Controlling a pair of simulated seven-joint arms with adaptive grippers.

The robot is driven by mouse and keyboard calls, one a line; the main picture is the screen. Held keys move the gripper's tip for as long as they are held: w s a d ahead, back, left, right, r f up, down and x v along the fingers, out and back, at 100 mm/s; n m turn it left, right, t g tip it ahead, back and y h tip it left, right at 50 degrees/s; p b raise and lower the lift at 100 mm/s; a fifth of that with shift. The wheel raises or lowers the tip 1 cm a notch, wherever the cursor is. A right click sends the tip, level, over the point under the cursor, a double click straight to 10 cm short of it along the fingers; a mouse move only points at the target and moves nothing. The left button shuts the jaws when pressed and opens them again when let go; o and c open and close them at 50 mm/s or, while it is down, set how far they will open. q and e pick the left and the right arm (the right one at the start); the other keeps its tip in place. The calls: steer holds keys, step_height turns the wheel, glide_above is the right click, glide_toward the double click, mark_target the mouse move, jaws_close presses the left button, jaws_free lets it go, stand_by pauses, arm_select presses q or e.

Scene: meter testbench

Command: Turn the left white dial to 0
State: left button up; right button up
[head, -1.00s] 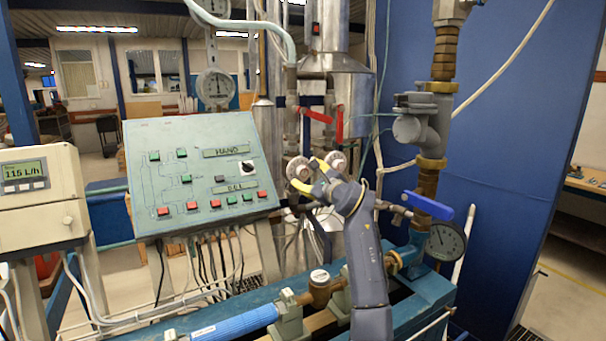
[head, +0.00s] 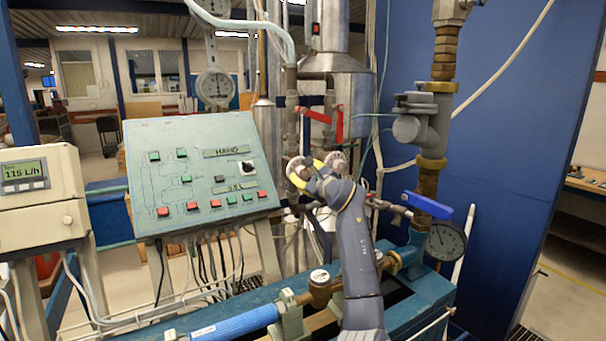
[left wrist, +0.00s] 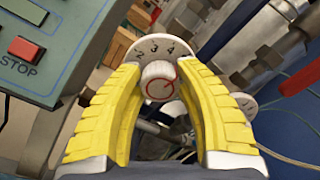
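The left white dial (head: 296,170) is on the pipework right of the control panel. In the left wrist view, its white disc (left wrist: 152,46) shows the numbers 2, 3 and 4, and its round knob (left wrist: 158,81) has a red mark. My left gripper (head: 312,170) is at this dial; in the left wrist view its yellow fingers (left wrist: 158,72) stand apart on both sides of the knob. Contact with the knob is not clear. The fingers hide part of the disc, and no 0 is visible. My right gripper is in neither view.
A second white dial (head: 338,160) sits close on the right, behind my gripper. Red valve handles (head: 337,122) are above. The sloped control panel (head: 150,135) is close on the left. A blue-handled valve (head: 428,206) and a pressure gauge (head: 446,241) are at right.

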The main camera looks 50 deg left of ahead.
arm_select(q)
jaws_close()
steer(key=shift+n, duration=0.3)
